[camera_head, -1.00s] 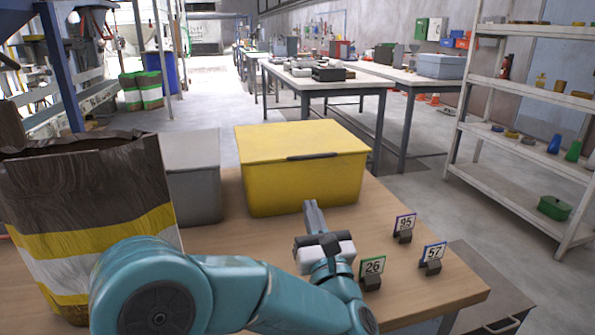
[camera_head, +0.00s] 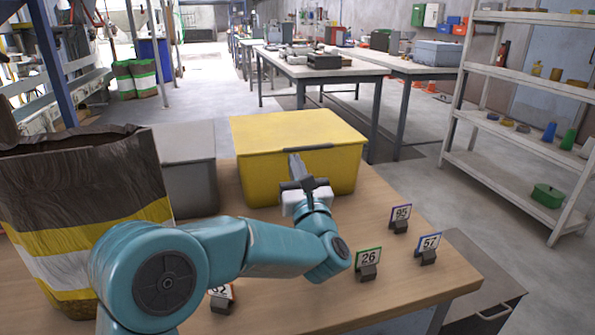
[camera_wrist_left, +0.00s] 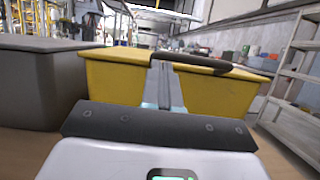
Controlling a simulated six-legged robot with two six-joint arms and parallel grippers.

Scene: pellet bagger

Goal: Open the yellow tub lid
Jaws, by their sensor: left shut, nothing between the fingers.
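The yellow tub (camera_head: 262,180) stands on the wooden table with its yellow lid (camera_head: 290,130) closed on top. A dark handle (camera_head: 304,150) runs along the front edge of the lid. My left gripper (camera_head: 294,160) is shut and empty, with its fingertips at the tub's front, close to the handle. In the left wrist view the fingers (camera_wrist_left: 160,75) point at the tub's front (camera_wrist_left: 215,90), and their tips overlap the dark handle (camera_wrist_left: 200,61). I cannot tell whether they touch it. My right gripper is not in view.
A grey tub (camera_head: 190,170) stands just left of the yellow one. A large brown, yellow and white sack (camera_head: 85,200) stands at the left. Number cards 95 (camera_head: 400,215), 57 (camera_head: 429,246) and 26 (camera_head: 368,260) stand on the table's right part.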

